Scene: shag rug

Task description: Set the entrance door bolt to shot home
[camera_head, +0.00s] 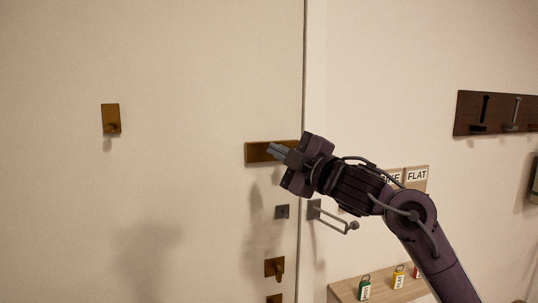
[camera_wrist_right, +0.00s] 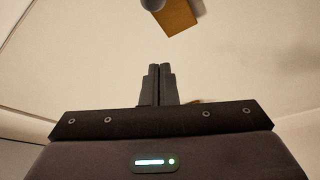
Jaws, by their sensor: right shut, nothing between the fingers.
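The entrance door (camera_head: 200,60) is a pale panel, and its edge is a vertical seam right of centre. A horizontal brass plate (camera_head: 257,153), which looks like the bolt's, sits on the door by that seam. My right gripper (camera_head: 273,149) is in front of this plate, shut and empty, pointing left. It hides the plate's middle and right, so the bolt's position and any contact cannot be told. In the right wrist view the shut fingers (camera_wrist_right: 157,72) point at bare surface; a brass plate (camera_wrist_right: 181,14) with a grey round part shows above. My left gripper is not in view.
Another brass fitting (camera_head: 110,117) is at left. A shelf (camera_head: 345,292) with coloured padlocks and a dark wall panel (camera_head: 497,112) are at right.

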